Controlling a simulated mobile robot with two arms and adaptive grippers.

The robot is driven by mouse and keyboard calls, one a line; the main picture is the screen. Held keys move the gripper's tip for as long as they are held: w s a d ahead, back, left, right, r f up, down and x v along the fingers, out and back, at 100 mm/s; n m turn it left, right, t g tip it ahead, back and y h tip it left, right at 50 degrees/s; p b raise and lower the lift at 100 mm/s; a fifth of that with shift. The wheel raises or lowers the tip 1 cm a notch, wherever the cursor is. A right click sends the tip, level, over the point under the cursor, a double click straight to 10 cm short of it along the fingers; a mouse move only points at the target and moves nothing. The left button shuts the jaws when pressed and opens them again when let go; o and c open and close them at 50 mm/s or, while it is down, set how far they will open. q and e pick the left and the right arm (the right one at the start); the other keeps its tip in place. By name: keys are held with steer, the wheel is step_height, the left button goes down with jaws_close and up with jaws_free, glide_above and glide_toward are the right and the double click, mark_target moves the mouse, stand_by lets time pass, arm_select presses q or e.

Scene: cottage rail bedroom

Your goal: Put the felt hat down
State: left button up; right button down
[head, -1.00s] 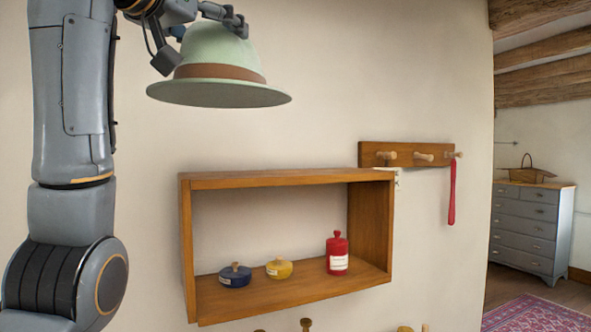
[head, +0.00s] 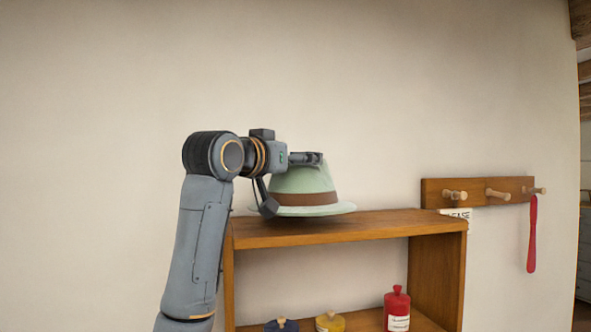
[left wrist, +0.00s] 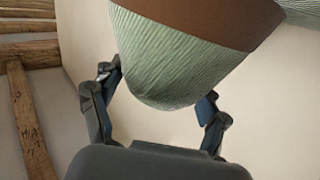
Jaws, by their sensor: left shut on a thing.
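The felt hat (head: 305,182) is pale green with a brown band. In the head view it is upright, its brim just over the top board of the wooden wall shelf (head: 380,224); I cannot tell whether the brim touches the board. My left gripper (head: 293,181) is shut on the hat's crown. In the left wrist view the crown (left wrist: 170,60) sits between the two fingers of the gripper (left wrist: 160,86). The brim's left part is partly hidden behind a finger. My right gripper is not in view.
Inside the shelf are a blue pot (head: 282,325), a yellow pot (head: 330,322) and a red bottle (head: 397,308). The shelf top right of the hat is clear.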

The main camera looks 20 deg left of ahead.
mark_target(294, 177)
arm_select(q)
steer(key=shift+s+a+f+p, duration=0.1)
steer(key=shift+s+f+p, duration=0.15)
steer(key=shift+p, duration=0.1)
step_height(294, 177, down, 2)
steer(key=shift+f+p, duration=0.25)
steer(key=shift+p, duration=0.6)
steer(key=shift+w+f, duration=0.25)
steer(key=shift+f, duration=0.1)
steer(key=o, duration=1.6)
steer(key=shift+s+r, duration=0.15)
steer(key=shift+s, duration=0.15)
steer(key=shift+o, duration=0.2)
steer(key=shift+w, duration=0.15)
steer(key=s+a+b, duration=0.2)
steer(key=s+b, duration=0.5)
steer(key=s, duration=0.5)
